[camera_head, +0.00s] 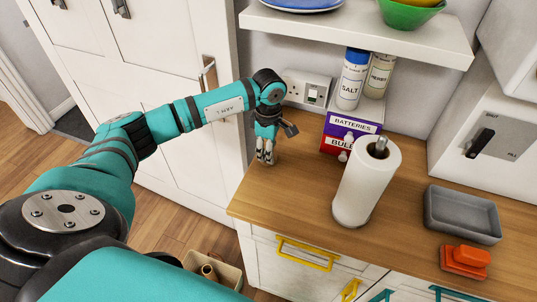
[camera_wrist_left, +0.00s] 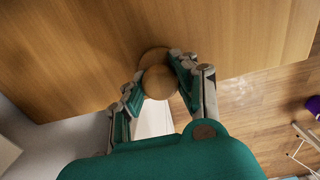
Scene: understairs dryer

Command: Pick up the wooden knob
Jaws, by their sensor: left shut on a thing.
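The wooden knob (camera_wrist_left: 159,83) is round and light brown, close in colour to the worktop. In the left wrist view it sits between the two fingers of my left gripper (camera_wrist_left: 157,71), which is shut on it. A second round wooden shape shows just behind the knob, probably part of it. In the head view my left gripper (camera_head: 266,157) points down at the left back part of the wooden worktop (camera_head: 300,190). There the fingers mostly hide the knob. I cannot tell whether the knob touches the worktop. My right gripper is not in view.
Right of my left gripper stand a batteries box (camera_head: 352,127), a red box (camera_head: 336,146) and a paper towel roll (camera_head: 367,185). A grey tray (camera_head: 462,215) and an orange object (camera_head: 466,259) lie further right. A shelf (camera_head: 360,32) overhangs the back. The worktop's left front is clear.

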